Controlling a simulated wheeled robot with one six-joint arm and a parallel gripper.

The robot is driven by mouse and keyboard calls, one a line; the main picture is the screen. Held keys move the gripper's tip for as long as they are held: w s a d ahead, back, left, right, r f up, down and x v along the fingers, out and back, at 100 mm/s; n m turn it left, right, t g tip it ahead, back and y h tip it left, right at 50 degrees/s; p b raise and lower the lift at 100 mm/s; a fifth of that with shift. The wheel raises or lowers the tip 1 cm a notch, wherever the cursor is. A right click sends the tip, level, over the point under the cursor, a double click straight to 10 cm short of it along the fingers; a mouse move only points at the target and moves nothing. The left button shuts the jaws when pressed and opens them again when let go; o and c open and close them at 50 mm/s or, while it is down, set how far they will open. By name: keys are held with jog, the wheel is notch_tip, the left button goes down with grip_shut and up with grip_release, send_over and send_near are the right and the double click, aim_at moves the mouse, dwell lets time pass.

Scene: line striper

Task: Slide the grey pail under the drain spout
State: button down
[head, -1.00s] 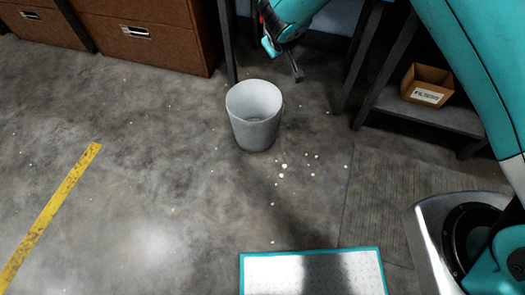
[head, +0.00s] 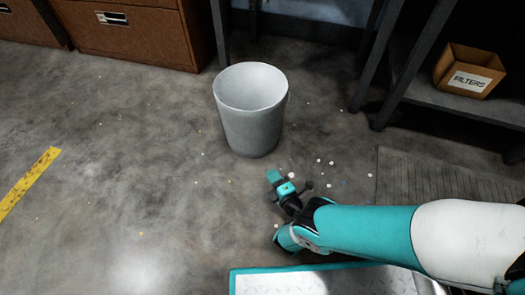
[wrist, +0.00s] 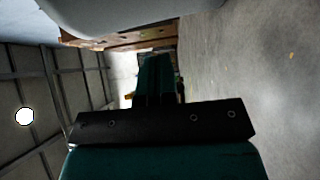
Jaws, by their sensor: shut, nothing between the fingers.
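The grey pail (head: 252,125) stands upright and open on the concrete floor in the upper middle of the head view. It looks empty. My gripper (head: 279,178) is low, just in front of the pail and a little right of its base, apart from it in the head view. In the wrist view my gripper (wrist: 155,78) is shut with nothing in it, and the pail's pale side (wrist: 130,14) crosses the top edge. I cannot make out the drain spout in either view.
Brown drawer cabinets (head: 135,30) stand at the back left. A dark metal shelf (head: 450,100) at the right holds a box marked FILTERS (head: 468,72). A teal-edged white plate (head: 265,281) lies in front. The floor left of the pail is clear.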

jog(key=b, duration=1.1)
send_near(259, 142)
jog(key=w+a, duration=0.2)
jog(key=a, duration=0.2)
jog(key=w+b, duration=0.2)
jog(key=shift+w+f, duration=0.3)
jog(key=shift+f, duration=0.05)
jog(key=shift+w+d+r+b, duration=0.1)
jog(key=shift+w+d+b, duration=0.05)
jog(key=shift+w+b, duration=0.2)
jog(key=shift+w+d+r+b, duration=0.2)
jog(key=shift+w+b, duration=0.25)
jog(key=shift+w, duration=0.15)
